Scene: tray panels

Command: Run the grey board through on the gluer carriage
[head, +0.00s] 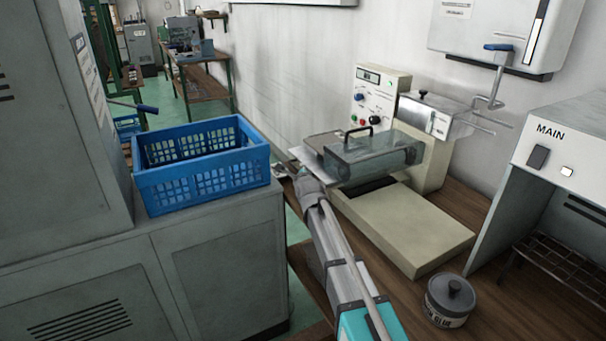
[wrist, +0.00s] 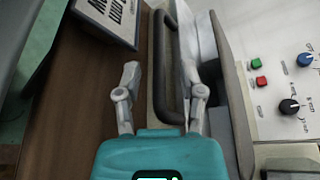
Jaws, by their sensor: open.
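The gluer (head: 425,222) is a cream machine on the wooden bench, with a clear guard (head: 375,157) over its middle. A flat grey piece (head: 318,141), perhaps the board or part of the carriage, sticks out at the guard's left end. My gripper (head: 287,171) is at that end, partly hidden by my arm. In the wrist view my gripper (wrist: 160,76) is open, with a black bar handle (wrist: 171,65) between its fingers; I see no clear grip on it. A pale grey sheet (wrist: 205,45) shows right of the handle. Whether it is the board I cannot tell.
A blue crate (head: 205,185) stands on the grey cabinet at left. A glue pot (head: 450,300) stands on the bench at front right. A grey housing marked MAIN (head: 560,165) is at far right. A blue-handled lever (head: 497,47) hangs on the wall unit above.

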